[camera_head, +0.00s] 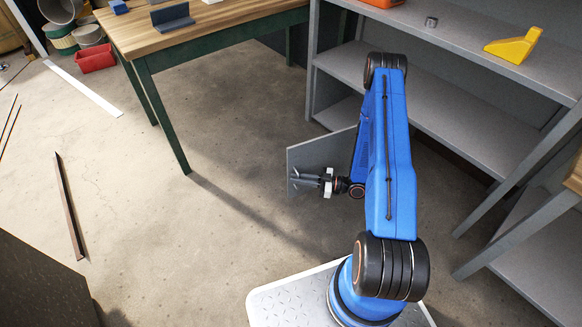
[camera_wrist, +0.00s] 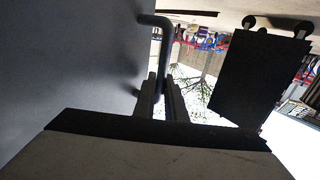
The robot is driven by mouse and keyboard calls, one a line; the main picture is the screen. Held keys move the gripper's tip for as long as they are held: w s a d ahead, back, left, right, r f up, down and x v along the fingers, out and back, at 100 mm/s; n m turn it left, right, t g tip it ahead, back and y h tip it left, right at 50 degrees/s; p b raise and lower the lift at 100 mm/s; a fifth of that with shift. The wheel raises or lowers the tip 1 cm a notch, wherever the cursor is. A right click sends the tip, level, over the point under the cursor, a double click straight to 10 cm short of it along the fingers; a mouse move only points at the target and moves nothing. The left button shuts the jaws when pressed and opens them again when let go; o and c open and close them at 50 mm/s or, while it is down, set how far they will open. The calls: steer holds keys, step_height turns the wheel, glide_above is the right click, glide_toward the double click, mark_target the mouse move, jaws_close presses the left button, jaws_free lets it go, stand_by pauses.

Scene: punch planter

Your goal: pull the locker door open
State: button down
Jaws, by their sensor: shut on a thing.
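The locker door is a flat grey panel (camera_head: 318,153) standing upright left of my arm in the head view, at an angle to the shelves. In the wrist view it fills the left side as a grey surface (camera_wrist: 65,65). A grey bar handle (camera_wrist: 164,45) sticks out from the door's face. My gripper (camera_head: 298,178) is at the door's handle, near its left edge. In the wrist view my gripper's two fingers (camera_wrist: 162,85) are shut around the handle bar. The locker body is hidden behind my arm or cannot be made out.
Grey metal shelves (camera_head: 455,95) stand behind and right of my arm, with a yellow object (camera_head: 514,45) on top. A workbench (camera_head: 190,32) with green legs stands at the back left. A dark bar (camera_head: 69,205) lies on the floor. The floor left of the door is clear.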

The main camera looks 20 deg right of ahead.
steer(key=s+d, duration=0.1)
steer(key=s, duration=0.5)
steer(key=shift+d, duration=0.35)
steer(key=c, duration=2.1)
jaws_free()
steer(key=v, duration=1.7)
steer(key=shift+s, duration=0.2)
steer(key=shift+d+f, duration=0.15)
steer(key=shift+d, duration=0.05)
steer(key=shift+s, duration=0.1)
